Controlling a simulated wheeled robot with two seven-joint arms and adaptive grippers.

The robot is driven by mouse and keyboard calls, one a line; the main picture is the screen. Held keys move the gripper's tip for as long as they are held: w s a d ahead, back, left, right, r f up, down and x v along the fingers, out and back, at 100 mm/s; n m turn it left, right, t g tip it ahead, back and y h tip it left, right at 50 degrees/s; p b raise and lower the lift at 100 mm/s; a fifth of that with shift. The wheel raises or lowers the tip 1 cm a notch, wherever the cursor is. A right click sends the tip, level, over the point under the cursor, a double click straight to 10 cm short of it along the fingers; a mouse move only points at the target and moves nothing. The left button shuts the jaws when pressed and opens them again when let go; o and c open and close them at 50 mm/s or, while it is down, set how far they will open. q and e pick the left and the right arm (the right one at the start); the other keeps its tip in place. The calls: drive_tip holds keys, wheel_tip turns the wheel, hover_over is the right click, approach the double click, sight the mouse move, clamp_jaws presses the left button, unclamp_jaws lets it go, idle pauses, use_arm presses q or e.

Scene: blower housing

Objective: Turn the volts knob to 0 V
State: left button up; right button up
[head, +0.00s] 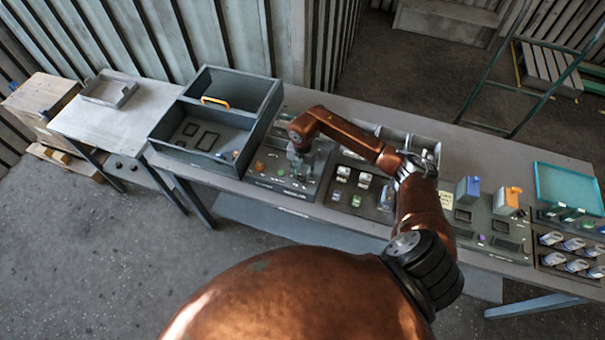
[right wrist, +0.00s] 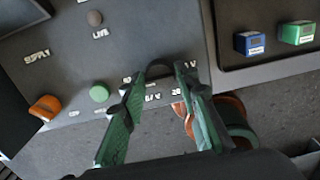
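The volts panel (head: 266,178) is a dark plate on the bench in the head view, mostly behind my right gripper (head: 298,168). In the right wrist view the panel (right wrist: 60,65) shows a dark rounded knob (right wrist: 158,69) with V markings beside it, partly cut off by the fingers. The green-padded fingers of my right gripper (right wrist: 161,74) stand apart on either side of this knob. I cannot tell whether the tips touch it. The knob's pointer direction is hidden. My left gripper is in neither view.
The panel also carries an orange knob (right wrist: 45,107), a green button (right wrist: 99,93) and a dull LIVE lamp (right wrist: 95,18). A grey open box (head: 215,120) stands left of it. A panel of blocks (head: 352,190) lies right; a teal tray (head: 568,188) sits farther right.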

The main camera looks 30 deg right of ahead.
drive_tip(key=c, duration=0.7)
drive_tip(key=shift+o, duration=0.2)
